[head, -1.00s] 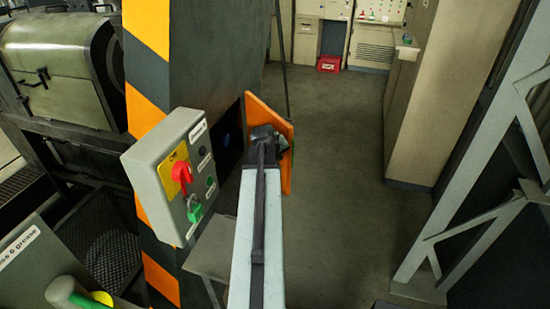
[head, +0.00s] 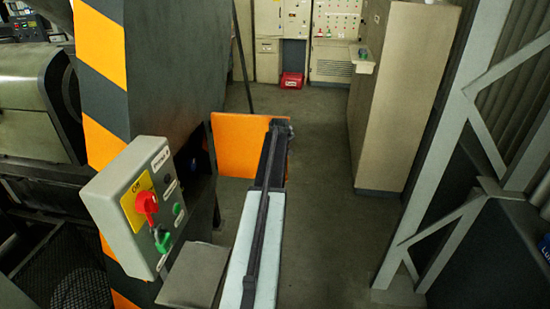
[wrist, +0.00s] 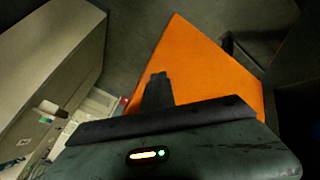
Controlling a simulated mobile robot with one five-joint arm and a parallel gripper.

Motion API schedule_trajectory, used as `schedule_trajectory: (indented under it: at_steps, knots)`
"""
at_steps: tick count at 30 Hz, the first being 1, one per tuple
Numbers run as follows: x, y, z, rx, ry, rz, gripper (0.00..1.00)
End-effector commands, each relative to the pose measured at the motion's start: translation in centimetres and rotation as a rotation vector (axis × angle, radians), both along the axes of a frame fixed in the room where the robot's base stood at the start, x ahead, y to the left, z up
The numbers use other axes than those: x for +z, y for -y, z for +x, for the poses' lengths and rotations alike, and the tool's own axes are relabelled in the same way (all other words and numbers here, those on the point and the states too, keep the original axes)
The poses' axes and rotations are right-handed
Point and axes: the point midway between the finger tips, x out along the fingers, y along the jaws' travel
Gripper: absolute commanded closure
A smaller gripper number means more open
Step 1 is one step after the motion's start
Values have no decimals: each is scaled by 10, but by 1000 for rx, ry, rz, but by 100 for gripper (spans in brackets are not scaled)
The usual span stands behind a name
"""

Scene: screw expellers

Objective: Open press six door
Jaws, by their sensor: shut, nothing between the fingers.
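The orange door (head: 237,145) stands swung out from the dark opening (head: 196,160) in the side of the striped press housing (head: 150,70). It shows as a broad flat panel. My gripper (head: 282,124) is at the door's right, outer edge, with the arm passing in front of that edge. In the wrist view, the door (wrist: 195,70) fills the middle and right, and my gripper (wrist: 158,82) is shut and empty, overlapping its left edge. I cannot tell whether they touch.
A grey control box (head: 135,210) with a red switch and a green padlock is left of my arm. A beige cabinet (head: 400,100) and a pale metal frame (head: 440,170) stand right. Clear floor (head: 320,160) lies between. A red crate (head: 291,80) sits at the back.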

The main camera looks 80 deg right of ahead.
Motion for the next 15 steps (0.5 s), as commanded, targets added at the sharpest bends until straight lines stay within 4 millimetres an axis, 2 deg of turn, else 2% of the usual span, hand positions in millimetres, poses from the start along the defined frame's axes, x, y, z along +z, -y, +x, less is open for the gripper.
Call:
schedule_trajectory:
  at_steps: [1,6,15]
  knots:
    - [0,11,1,2,1,0,100]
    - [0,27,5,4,0,0,100]
    - [0,36,7,7,0,0,100]
